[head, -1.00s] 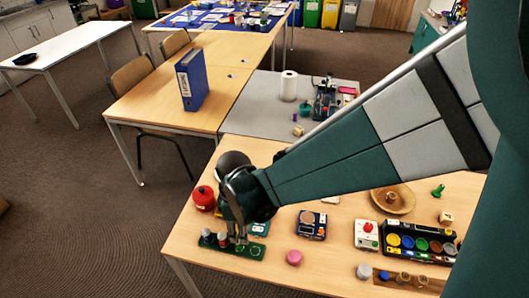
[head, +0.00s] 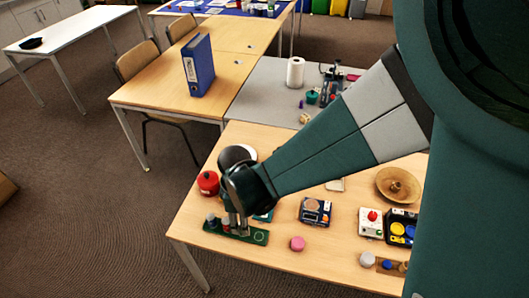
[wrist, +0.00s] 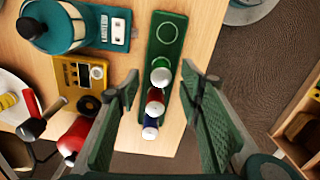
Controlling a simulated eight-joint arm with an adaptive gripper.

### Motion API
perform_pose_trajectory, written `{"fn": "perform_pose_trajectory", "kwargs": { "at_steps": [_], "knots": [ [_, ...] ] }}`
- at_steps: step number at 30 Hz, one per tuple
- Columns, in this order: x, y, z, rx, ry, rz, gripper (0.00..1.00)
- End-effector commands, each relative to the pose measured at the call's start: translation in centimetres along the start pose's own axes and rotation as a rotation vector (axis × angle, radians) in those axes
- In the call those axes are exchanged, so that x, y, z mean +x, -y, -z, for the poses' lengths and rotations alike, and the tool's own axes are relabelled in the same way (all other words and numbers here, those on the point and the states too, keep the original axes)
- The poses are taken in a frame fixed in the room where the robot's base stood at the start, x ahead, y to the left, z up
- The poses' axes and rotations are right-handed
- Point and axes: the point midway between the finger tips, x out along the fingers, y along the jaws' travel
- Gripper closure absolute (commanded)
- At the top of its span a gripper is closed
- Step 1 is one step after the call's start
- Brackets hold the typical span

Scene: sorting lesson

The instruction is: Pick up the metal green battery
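The metal green battery (wrist: 161,76) has a shiny silver top and a green body, and stands in a long green holder (wrist: 166,52). It is the closest of the row to the holder's empty ring. My gripper (wrist: 160,69) is open, with one finger on each side of this battery; contact cannot be told. Next to it in the holder stand a red battery (wrist: 155,98) and a blue battery (wrist: 150,126), both with silver tops. In the head view my gripper (head: 236,222) is lowered at the holder (head: 248,236) and hides the green battery.
A red round canister (head: 208,183) stands just behind the holder. A pink disc (head: 297,243) is to the right. The table's edge is close.

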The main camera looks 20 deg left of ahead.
Motion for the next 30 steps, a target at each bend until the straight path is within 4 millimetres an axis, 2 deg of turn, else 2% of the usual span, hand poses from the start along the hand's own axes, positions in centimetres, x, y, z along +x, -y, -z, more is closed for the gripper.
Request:
{"fn": "perform_pose_trajectory", "kwargs": {
  "at_steps": [14,24,30],
  "knots": [
    [0.6,0.1,0.0,0.000,0.000,0.000,0.63],
    [4.1,0.2,0.3,0.000,0.000,0.000,0.63],
    [5.2,0.2,0.3,0.000,0.000,0.000,0.63]
  ]
}}
